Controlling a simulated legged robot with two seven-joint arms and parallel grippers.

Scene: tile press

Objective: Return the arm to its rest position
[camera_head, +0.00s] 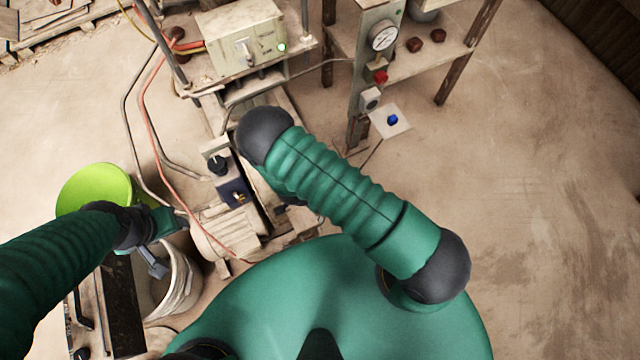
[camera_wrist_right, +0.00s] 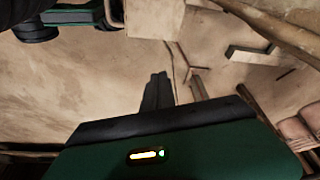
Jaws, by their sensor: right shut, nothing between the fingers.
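My right arm reaches up from the lower right in the head view and bends at a black joint; its gripper is hidden there behind the arm. In the right wrist view my right gripper (camera_wrist_right: 157,90) is shut and empty, its dark fingers together over the blurred floor. My left arm comes in from the left in the head view. Its gripper (camera_head: 154,262) hangs over a white bucket (camera_head: 178,290); I cannot tell whether its jaws are open.
A machine with a beige control box (camera_head: 240,38) and a motor (camera_head: 232,232) stands in front. A gauge post (camera_head: 383,38) bears a red button (camera_head: 380,77); a blue button (camera_head: 392,119) is nearby. Open floor (camera_head: 520,190) lies right.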

